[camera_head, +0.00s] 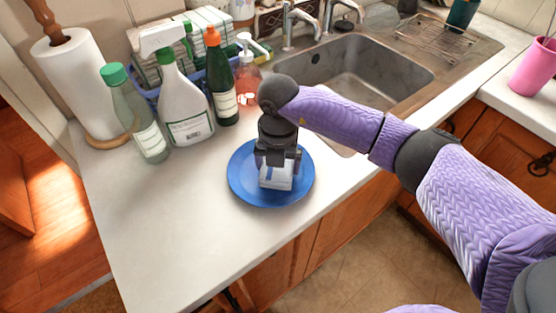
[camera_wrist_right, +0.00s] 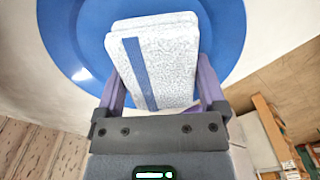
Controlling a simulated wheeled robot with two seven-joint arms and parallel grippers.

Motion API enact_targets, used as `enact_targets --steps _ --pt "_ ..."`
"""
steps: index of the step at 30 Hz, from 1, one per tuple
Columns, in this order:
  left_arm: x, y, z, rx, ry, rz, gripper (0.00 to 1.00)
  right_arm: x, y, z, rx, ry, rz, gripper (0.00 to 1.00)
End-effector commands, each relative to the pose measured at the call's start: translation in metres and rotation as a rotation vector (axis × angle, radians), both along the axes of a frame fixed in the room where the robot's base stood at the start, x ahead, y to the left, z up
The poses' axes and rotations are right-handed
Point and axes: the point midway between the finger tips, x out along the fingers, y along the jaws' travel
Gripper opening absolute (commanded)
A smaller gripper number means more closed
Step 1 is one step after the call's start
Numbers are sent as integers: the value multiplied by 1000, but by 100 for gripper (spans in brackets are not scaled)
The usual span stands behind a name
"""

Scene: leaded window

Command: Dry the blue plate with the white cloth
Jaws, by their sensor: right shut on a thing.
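The blue plate (camera_head: 242,186) lies flat on the white counter in front of the sink, and fills the upper part of the right wrist view (camera_wrist_right: 225,25). My right gripper (camera_head: 277,166) points down over the plate. It is shut on the white cloth (camera_head: 276,178), a folded block with a blue stripe. In the right wrist view the cloth (camera_wrist_right: 178,65) sits between the two fingers, over the plate. I cannot tell whether the cloth touches the plate. My left gripper is in neither view.
Behind the plate stand a green-capped bottle (camera_head: 138,120), a white spray bottle (camera_head: 184,105), a dark green bottle (camera_head: 221,80) and a pink soap pump (camera_head: 247,75). A paper towel roll (camera_head: 78,80) is at the left. The sink (camera_head: 350,70) lies behind my right arm. The counter's front left is clear.

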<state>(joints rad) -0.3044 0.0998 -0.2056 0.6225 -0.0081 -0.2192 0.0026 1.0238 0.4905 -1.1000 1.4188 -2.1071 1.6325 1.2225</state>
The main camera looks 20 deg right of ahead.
Motion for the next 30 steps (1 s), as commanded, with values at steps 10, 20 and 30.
enact_targets --steps 10,20,30 --pt "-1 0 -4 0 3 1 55 0 0 -6 0 0 0 43" --pt "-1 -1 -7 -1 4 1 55 1 0 -9 0 0 1 43" --pt "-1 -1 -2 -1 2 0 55 4 0 -4 -2 0 0 43"
